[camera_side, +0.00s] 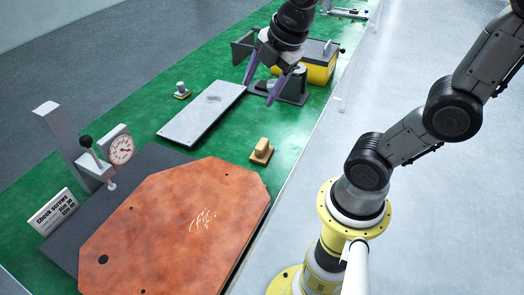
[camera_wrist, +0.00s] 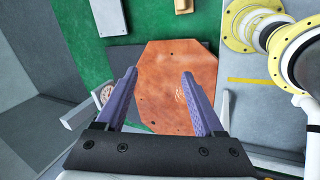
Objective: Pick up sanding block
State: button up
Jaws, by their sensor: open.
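The sanding block (camera_side: 262,152), a small tan wooden block with a raised grip, sits on the green mat between the grey plate and the orange board. In the wrist view a tan block (camera_wrist: 183,6) shows at the top edge, partly cut off. My gripper (camera_side: 259,92) is open and empty, with purple fingers pointing down. It is in the air, apart from the block, and appears behind it in the side view. In the wrist view my gripper (camera_wrist: 160,73) spreads its fingers over the orange board.
The orange octagonal board (camera_side: 180,225) lies on a dark plate near a dial gauge (camera_side: 121,150). A grey plate (camera_side: 203,113) and a small knobbed piece (camera_side: 181,90) lie on the green mat (camera_side: 150,108). A yellow box (camera_side: 318,72) stands behind my gripper. Green mat around the block is clear.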

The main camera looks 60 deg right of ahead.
jog(key=w+d+f+n+g, duration=0.3)
jog(key=w+d+f+n, duration=0.1)
jog(key=w+d+f, duration=0.25)
jog(key=g, duration=0.2)
send_over(262, 143)
jog(key=d, duration=0.1)
jog(key=shift+m+y, duration=0.3)
jog(key=shift+m, duration=0.1)
notch_tip(262, 143, down, 16)
jog(key=shift+s, duration=0.1)
jog(key=f, duration=0.2)
jog(key=a+f, duration=0.1)
jog(key=f, duration=0.1)
jog(key=shift+f, duration=0.25)
jog(key=shift+d+f, duration=0.1)
jog(key=shift+f, duration=0.45)
grip_shut()
